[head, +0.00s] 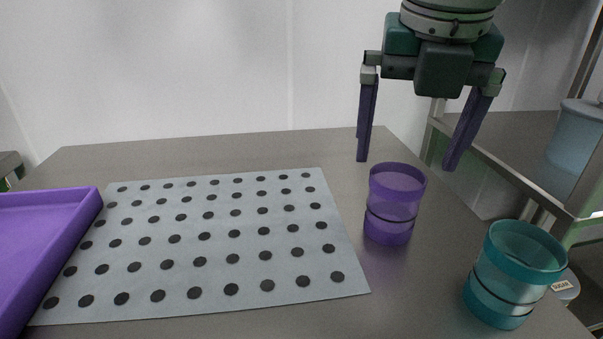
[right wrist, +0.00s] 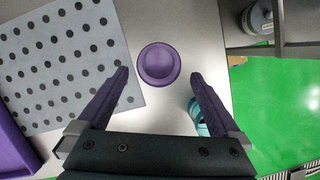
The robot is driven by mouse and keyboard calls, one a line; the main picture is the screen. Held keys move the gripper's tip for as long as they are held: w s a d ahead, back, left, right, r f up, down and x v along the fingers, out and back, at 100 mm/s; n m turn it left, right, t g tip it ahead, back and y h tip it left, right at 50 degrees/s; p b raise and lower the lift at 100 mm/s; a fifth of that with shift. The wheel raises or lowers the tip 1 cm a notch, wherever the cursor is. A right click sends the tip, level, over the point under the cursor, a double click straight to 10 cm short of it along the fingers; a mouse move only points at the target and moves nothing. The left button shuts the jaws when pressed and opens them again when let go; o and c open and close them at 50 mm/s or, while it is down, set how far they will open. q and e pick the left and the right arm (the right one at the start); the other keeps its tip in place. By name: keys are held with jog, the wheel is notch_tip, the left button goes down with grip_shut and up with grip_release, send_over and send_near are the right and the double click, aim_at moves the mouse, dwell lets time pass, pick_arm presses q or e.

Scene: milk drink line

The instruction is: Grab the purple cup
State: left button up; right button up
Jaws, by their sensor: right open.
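The purple cup (head: 394,203) stands upright on the grey table, right of the dotted mat. My right gripper (head: 408,166) is open and empty above it, with its two purple fingers pointing down and spread apart. In the right wrist view the cup (right wrist: 158,64) is seen from above, just beyond and between the fingertips (right wrist: 160,75). The fingers do not touch it. My left gripper cannot be made out; only a small piece of hardware shows at the left edge of the head view.
A teal cup (head: 514,274) stands at the table's right front, partly behind a finger in the right wrist view. A white mat with black dots (head: 345,284) lies mid-table. A purple tray (head: 88,205) is at left. A metal shelf (head: 500,160) stands at right.

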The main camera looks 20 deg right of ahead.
aim_at(391, 205)
jog(key=b+x, duration=0.1)
jog(key=x, duration=0.2)
jog(key=shift+d+f, duration=0.1)
jog(key=shift+f, duration=0.3)
jog(key=shift+w+f, duration=0.1)
jog(key=shift+f, duration=0.3)
jog(key=b+x, duration=0.1)
jog(key=x, duration=0.4)
jog(key=shift+f+b, duration=0.3)
jog(key=shift+b, duration=0.1)
jog(key=shift+c, duration=0.4)
jog(key=c, duration=1.2)
